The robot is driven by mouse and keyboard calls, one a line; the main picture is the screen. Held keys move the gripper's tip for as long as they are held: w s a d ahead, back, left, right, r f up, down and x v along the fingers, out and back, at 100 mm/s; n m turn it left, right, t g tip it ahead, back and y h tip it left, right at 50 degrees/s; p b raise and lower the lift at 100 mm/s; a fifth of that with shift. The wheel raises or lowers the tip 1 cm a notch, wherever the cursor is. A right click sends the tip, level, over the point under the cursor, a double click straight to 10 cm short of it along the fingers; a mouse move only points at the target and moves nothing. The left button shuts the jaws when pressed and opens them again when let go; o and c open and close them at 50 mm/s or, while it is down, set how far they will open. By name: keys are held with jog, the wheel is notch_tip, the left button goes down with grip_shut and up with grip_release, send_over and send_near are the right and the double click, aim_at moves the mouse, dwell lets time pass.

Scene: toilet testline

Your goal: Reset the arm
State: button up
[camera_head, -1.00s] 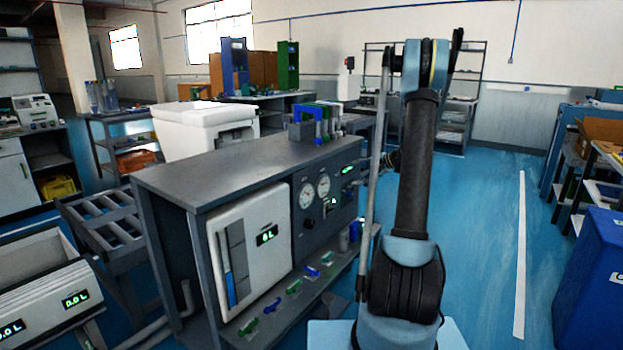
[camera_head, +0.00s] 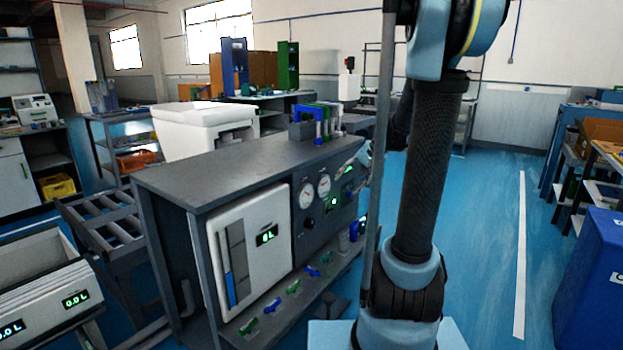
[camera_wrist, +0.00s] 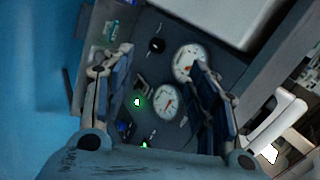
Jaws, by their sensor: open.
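My arm (camera_head: 428,170) stands upright right of the testline bench, its upper part running out of the top of the head view. My gripper (camera_wrist: 160,75) shows in the wrist view with its two fingers spread wide and nothing between them. It faces the dark panel of the bench, which shows tilted there with two round gauges, a black knob and a lit green indicator (camera_wrist: 137,102). In the head view, the panel's gauges (camera_head: 323,184) are left of my arm. The gripper itself is hard to make out in the head view.
The grey bench (camera_head: 215,165) stands close on the left, with a white display unit (camera_head: 250,255) and several blue and green valve handles low in front. A blue bin (camera_head: 592,270) is at the right. The blue floor (camera_head: 480,240) between is clear.

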jog(key=s+d+f+n+h, duration=0.1)
jog(key=s+f+h, duration=0.1)
jog(key=s, duration=0.8)
jog(key=s+d+f+n+h, duration=0.2)
jog(key=s+f, duration=0.2)
jog(key=s, duration=0.5)
jog(key=s+d+f+n+g+h, duration=0.1)
jog(key=s+f, duration=0.3)
jog(key=s, duration=0.6)
jog(key=shift+s+d+n+h, duration=0.3)
jog(key=shift+d+h, duration=0.3)
jog(key=shift+d, duration=0.05)
jog(key=shift+f, duration=0.1)
